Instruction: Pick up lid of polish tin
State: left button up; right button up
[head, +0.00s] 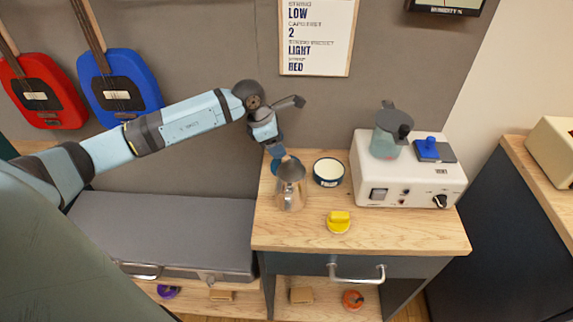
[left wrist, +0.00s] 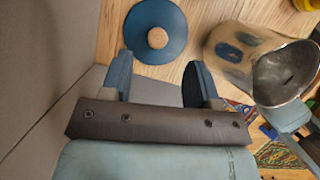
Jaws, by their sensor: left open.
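The lid (left wrist: 155,20) is a flat blue disc with a round wooden knob, lying on the wooden top in the left wrist view. My left gripper (left wrist: 158,62) is open and empty, its two blue fingers apart on either side of the lid's near edge. The knob lies just beyond the fingertips, roughly midway between them. In the head view my left gripper (head: 276,153) is over the back left corner of the cabinet top, and the lid is mostly hidden there. The open polish tin (head: 329,172), dark blue with a pale inside, stands to the right.
A metal pot (head: 291,192) stands close beside the gripper; it also shows in the left wrist view (left wrist: 282,75). A yellow knobbed object (head: 338,222) lies in front. A white amp-like box (head: 408,183) with a jug stands at right.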

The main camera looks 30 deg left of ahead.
pick_arm(q)
jog(key=shift+w+d+f, duration=0.15)
jog(key=shift+d+f, duration=0.05)
jog(key=shift+f, duration=0.35)
jog(key=x, duration=0.5)
jog(key=shift+w+a, duration=0.1)
jog(key=shift+w, duration=0.05)
jog(key=c, duration=1)
pick_arm(e)
jog(key=shift+w+d+r, duration=0.15)
jog(key=shift+r, duration=0.15)
pick_arm(q)
jog(key=shift+r, duration=0.1)
